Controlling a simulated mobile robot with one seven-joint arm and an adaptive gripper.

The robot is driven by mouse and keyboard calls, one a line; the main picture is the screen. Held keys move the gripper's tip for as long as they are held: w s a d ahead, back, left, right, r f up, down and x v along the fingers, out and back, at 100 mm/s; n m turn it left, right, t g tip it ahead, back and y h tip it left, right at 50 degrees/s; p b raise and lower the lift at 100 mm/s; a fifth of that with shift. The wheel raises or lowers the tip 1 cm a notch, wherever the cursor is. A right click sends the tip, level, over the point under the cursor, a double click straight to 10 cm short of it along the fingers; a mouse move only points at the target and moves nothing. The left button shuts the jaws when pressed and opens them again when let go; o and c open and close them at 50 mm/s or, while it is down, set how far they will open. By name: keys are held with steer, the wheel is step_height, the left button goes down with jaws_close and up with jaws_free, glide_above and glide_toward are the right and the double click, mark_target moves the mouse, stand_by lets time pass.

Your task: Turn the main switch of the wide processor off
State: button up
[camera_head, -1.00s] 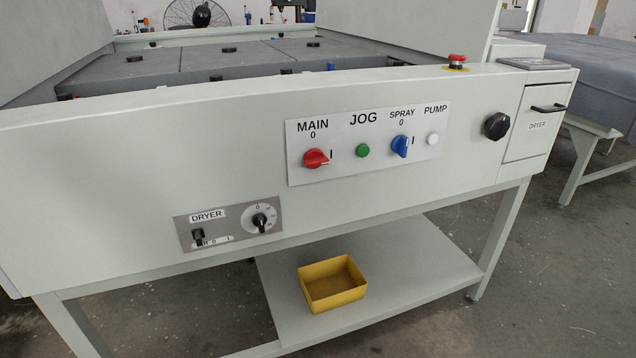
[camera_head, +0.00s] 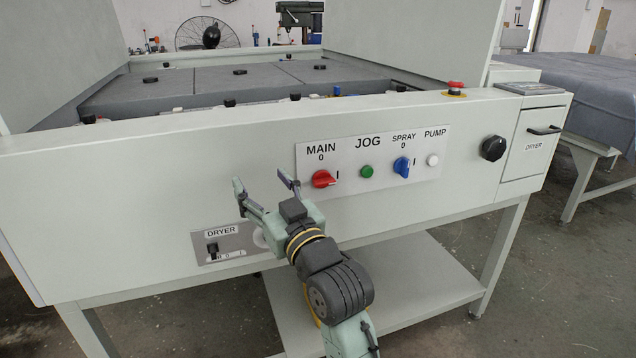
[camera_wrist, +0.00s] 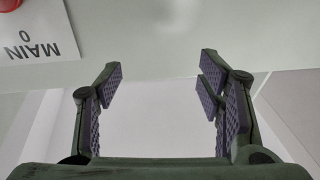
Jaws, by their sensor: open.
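The red main switch (camera_head: 323,179) is a knob on the white label panel (camera_head: 384,183) on the front of the wide processor (camera_head: 130,180). "0" is printed above it and "I" to its right; its pale tip points right, toward the "I". My gripper (camera_head: 261,181) is open and empty, to the left of the red knob and apart from it. In the wrist view my gripper (camera_wrist: 159,82) has nothing between its fingers. There the red knob (camera_wrist: 10,4) is cut off at the top left corner, beside the upside-down MAIN print.
The green jog button (camera_head: 366,171), blue spray switch (camera_head: 401,166) and white pump button (camera_head: 432,160) sit right of the main switch. The dryer panel (camera_head: 223,243) is lower left, partly behind my arm. A black knob (camera_head: 493,149) sticks out farther right.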

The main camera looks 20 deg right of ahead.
mark_target(326, 184)
steer(key=s+d+f+m+g+h, duration=0.1)
steer(key=s+d+f+m+h, duration=0.15)
steer(key=d, duration=0.45)
steer(key=s+d+f+m+g+h, duration=0.1)
steer(key=s+d+f+h, duration=0.15)
steer(key=d, duration=0.45)
steer(key=w+p, duration=0.1)
steer(key=w, duration=0.2)
steer(key=w+p, duration=0.1)
steer(key=w, duration=0.3)
steer(key=w+p, duration=0.2)
steer(key=w, duration=0.2)
steer(key=shift+f, duration=0.3)
steer(key=c, duration=1.1)
steer(key=shift+c, duration=0.2)
